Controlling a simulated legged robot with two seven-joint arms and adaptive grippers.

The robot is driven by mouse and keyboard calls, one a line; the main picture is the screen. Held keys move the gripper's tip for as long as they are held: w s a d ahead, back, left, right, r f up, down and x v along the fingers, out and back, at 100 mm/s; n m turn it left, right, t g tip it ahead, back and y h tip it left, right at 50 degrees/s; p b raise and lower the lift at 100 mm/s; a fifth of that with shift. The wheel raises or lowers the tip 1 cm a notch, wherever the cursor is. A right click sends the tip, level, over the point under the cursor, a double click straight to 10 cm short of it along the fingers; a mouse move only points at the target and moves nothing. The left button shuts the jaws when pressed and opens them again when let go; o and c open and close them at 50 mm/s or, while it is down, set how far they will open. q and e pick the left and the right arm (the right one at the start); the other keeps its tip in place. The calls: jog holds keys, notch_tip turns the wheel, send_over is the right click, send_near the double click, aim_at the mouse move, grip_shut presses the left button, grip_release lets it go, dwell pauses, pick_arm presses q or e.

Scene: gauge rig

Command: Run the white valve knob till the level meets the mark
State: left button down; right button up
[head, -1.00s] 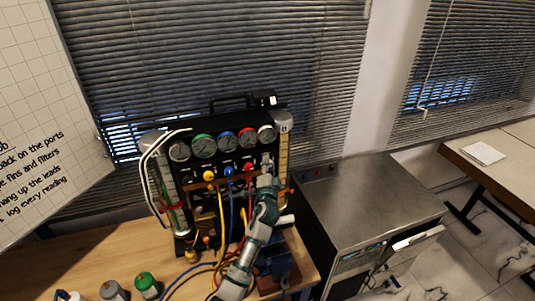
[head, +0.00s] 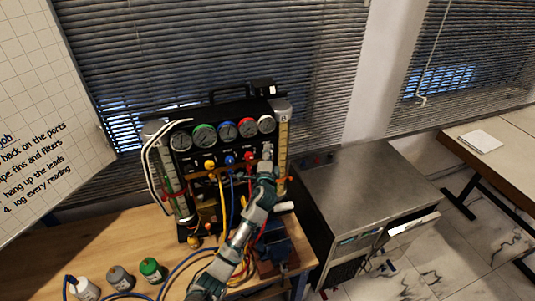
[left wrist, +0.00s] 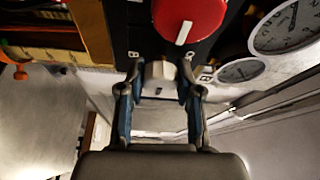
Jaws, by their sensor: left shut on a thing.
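The white valve knob (left wrist: 158,72) shows in the left wrist view between the two fingers of my left gripper (left wrist: 157,88). The gripper is shut on it. In the head view my left gripper (head: 267,160) reaches the right end of the valve row on the black gauge panel (head: 213,155) and hides most of the knob. A tall yellowish level tube (head: 283,140) stands at the panel's right edge. An orange piece (left wrist: 21,73) sits beside the yellow scale in the left wrist view. The liquid level and mark are too small to read. My right gripper is not in view.
A red knob (left wrist: 188,17) is close beside the white one. Yellow and blue hoses hang in front of the panel. Several bottles, one green-capped (head: 152,268), stand on the wooden bench. A metal cabinet (head: 360,185) stands to the right.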

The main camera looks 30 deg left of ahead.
pick_arm(q)
jog(key=shift+f, duration=0.15)
jog(key=c, duration=0.9)
grip_release()
jog(key=shift+o, duration=0.7)
jog(key=shift+w, duration=0.2)
jog(key=v, duration=1.2)
jog(key=shift+d+f, duration=0.1)
jog(key=shift+f, duration=0.05)
